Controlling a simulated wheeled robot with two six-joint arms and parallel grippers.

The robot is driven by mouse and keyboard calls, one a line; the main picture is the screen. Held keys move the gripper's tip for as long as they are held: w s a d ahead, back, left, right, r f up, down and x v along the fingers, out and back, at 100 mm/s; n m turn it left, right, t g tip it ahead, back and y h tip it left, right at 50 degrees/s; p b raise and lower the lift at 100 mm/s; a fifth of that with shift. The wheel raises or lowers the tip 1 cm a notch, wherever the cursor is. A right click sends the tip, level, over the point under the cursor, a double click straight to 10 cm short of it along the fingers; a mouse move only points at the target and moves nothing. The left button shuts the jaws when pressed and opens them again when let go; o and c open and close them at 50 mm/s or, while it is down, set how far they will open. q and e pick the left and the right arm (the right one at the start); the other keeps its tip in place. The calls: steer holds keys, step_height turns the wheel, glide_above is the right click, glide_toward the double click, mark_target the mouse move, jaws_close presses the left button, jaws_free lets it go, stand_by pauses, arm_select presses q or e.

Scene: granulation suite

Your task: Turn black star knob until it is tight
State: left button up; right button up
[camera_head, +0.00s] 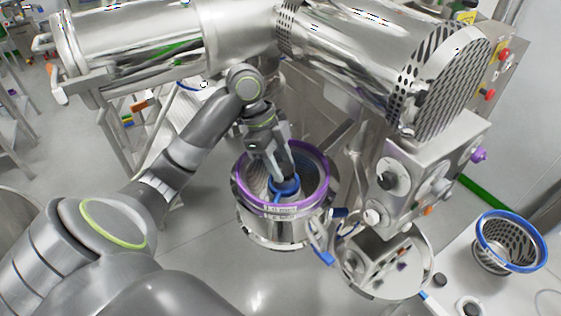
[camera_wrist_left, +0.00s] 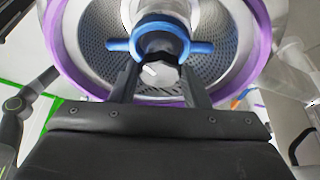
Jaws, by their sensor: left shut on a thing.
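My left gripper (camera_head: 283,178) reaches down into a steel drum with a purple rim (camera_head: 325,165). In the left wrist view, its two dark fingers (camera_wrist_left: 160,85) are shut on a grey faceted knob (camera_wrist_left: 160,72) with a white mark. The knob sits at the middle of a blue ring with side arms (camera_wrist_left: 200,47), inside the perforated basket. In the head view, the fingers hide most of the knob, and the blue ring (camera_head: 284,188) shows around them. I cannot tell a star shape or how tight it is. My right gripper is not in view.
A large steel cylinder (camera_head: 150,40) and a perforated housing (camera_head: 440,70) lie above the drum. A control box (camera_head: 420,165) with a black dial stands to its right. A blue-rimmed basket (camera_head: 510,240) stands on the bench at right. Open floor lies below the drum.

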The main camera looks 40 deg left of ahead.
arm_select(q)
steer(key=shift+r, duration=0.1)
steer(key=o, duration=1)
steer(key=v, duration=1.7)
steer(key=shift+r, duration=0.15)
